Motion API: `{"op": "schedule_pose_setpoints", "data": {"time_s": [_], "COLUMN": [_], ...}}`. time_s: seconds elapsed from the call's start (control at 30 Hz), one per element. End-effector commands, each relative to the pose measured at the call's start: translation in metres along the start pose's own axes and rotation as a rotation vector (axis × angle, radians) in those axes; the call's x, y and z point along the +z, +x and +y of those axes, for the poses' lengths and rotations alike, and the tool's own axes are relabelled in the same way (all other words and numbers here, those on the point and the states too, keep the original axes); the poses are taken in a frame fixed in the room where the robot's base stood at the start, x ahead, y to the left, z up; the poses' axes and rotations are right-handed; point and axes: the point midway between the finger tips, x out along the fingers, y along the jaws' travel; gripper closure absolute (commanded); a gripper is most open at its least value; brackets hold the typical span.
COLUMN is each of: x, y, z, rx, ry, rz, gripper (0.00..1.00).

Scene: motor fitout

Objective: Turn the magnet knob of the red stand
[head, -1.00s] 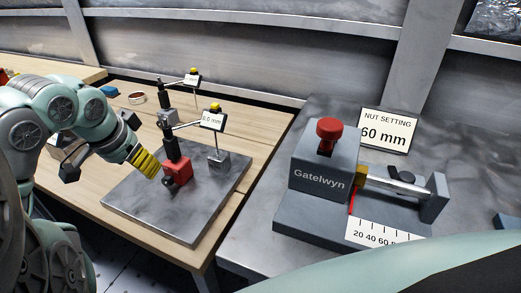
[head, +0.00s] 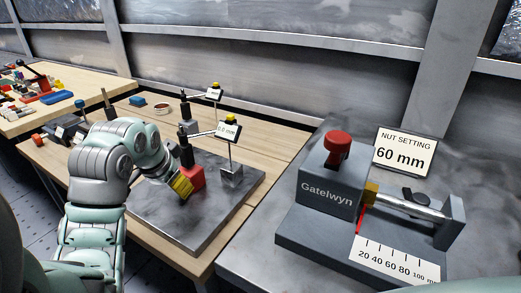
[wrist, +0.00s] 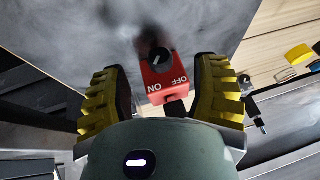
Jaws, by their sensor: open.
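The red stand (head: 198,178) sits on the grey metal plate in the head view, with a black post rising from it. In the wrist view, the red stand (wrist: 166,86) shows its ON and OFF lettering, with a dark round knob (wrist: 159,55) bearing a light mark on its face. My gripper (head: 181,187) is close in front of the stand in the head view and hides the knob there. In the wrist view my gripper (wrist: 162,72) is open, its yellow ribbed fingers to either side of the stand and knob. I cannot tell whether either finger touches.
At right are the Gatelwyn fixture (head: 327,190) and a 60 mm sign (head: 404,153). Several small parts lie on the far-left table.

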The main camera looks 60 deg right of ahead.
Motion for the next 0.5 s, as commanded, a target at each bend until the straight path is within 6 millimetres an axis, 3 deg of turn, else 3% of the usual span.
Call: {"op": "schedule_pose_setpoints", "data": {"time_s": [0.23, 0.5], "x": [0.002, 0.002], "y": [0.039, 0.035], "z": [0.003, -0.001], "rx": [0.005, 0.151], "ry": [0.002, -0.063], "rz": [-0.01, -0.012], "gripper": [0.39, 0.39]}}
